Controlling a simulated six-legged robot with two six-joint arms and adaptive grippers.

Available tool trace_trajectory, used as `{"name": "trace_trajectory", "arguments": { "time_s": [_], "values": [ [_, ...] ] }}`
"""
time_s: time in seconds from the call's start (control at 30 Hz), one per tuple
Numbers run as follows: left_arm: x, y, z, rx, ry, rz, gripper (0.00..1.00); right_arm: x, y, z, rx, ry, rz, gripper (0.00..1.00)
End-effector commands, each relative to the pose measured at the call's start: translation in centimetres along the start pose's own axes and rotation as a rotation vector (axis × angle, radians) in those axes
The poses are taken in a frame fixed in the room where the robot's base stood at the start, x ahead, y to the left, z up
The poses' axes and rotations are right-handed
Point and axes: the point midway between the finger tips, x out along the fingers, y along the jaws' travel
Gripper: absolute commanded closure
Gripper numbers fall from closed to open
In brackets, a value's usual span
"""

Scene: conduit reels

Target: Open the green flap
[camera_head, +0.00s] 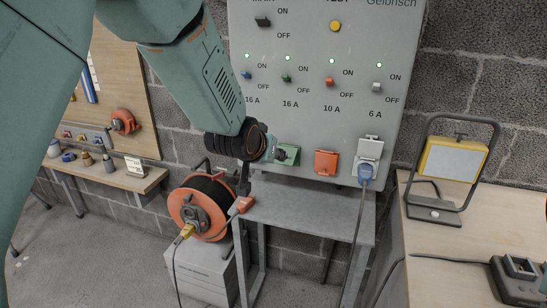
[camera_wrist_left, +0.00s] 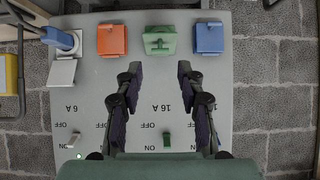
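The green flap (camera_head: 292,153) is on the lower part of the grey panel, under a 16 A switch, and looks closed. In the left wrist view, which shows the panel upside down, the green flap (camera_wrist_left: 160,41) lies beyond and between my fingertips. My left gripper (camera_wrist_left: 160,70) is open and empty, its two dark fingers spread either side of the flap's line and apart from it. In the head view my left gripper (camera_head: 272,152) overlaps the flap's left side. My right gripper is in neither view.
An orange flap (camera_head: 326,162) and a grey socket (camera_head: 369,148) with a blue plug (camera_head: 365,174) sit right of the green flap. A blue flap (camera_wrist_left: 209,38) shows in the wrist view. A metal table (camera_head: 305,208), orange cable reel (camera_head: 200,207) and work lamp (camera_head: 455,160) stand nearby.

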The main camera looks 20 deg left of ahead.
Motion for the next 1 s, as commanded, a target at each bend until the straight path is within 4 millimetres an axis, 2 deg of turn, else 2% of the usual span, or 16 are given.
{"name": "trace_trajectory", "arguments": {
  "time_s": [0.03, 0.2, 0.4, 0.7, 0.9, 1.0],
  "values": [
    [1.4, 0.0, 2.5, 0.001, -0.021, 0.000, 0.68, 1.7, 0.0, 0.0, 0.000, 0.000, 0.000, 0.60],
    [5.2, 0.0, 9.4, 0.001, -0.085, 0.000, 0.83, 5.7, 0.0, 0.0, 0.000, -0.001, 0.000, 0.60],
    [9.3, 0.1, 15.5, 0.023, -0.078, 0.002, 1.00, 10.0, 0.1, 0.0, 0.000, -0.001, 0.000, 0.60],
    [14.9, 0.2, 21.2, 0.236, 0.102, -0.007, 1.00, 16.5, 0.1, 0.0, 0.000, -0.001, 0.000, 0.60],
    [17.4, 0.3, 23.0, 0.488, 0.318, -0.073, 1.00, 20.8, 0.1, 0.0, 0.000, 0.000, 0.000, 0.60],
    [17.6, 0.2, 22.9, 0.650, 0.458, -0.152, 1.00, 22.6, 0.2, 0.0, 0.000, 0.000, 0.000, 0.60]
  ]
}}
